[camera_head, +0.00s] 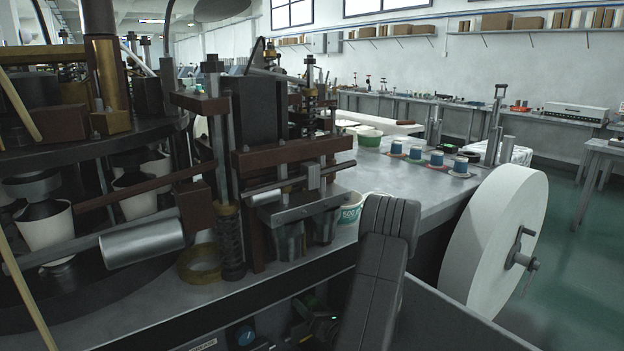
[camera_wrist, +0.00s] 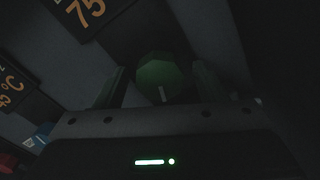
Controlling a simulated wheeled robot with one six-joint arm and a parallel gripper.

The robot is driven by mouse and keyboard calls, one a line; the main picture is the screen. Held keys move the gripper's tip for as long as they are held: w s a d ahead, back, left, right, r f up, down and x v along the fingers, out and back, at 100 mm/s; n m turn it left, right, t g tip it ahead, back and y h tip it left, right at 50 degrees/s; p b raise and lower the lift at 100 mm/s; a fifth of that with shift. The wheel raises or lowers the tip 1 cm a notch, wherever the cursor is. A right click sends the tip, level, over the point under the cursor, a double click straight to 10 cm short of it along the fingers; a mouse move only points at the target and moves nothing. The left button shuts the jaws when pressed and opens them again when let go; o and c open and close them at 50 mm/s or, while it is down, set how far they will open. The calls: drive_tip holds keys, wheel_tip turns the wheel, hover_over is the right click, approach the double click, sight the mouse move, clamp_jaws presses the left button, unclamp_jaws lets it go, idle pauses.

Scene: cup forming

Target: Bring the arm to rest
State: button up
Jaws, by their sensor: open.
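My gripper (camera_wrist: 161,82) is open in the wrist view, with one finger on each side of a green knob (camera_wrist: 160,74). I cannot tell whether the fingers touch the knob. The knob sits on a dark panel with orange number displays (camera_wrist: 85,12), one reading 75. In the head view my arm reaches down at the front of the machine. My gripper (camera_head: 316,322) is partly visible there, low against the machine's dark front, with its fingertips hard to make out.
The cup-forming machine (camera_head: 300,215) fills the left and middle. A blue knob (camera_head: 243,335) is on its front, left of my gripper. A large white paper roll (camera_head: 497,240) stands at right.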

drive_tip(key=v, duration=1.4)
drive_tip(key=x, duration=1.4)
drive_tip(key=shift+w, duration=0.1)
drive_tip(key=n, duration=0.4)
drive_tip(key=shift+b, duration=0.3)
drive_tip(key=n, duration=0.4)
drive_tip(key=shift+d, duration=0.1)
drive_tip(key=v, duration=1.3)
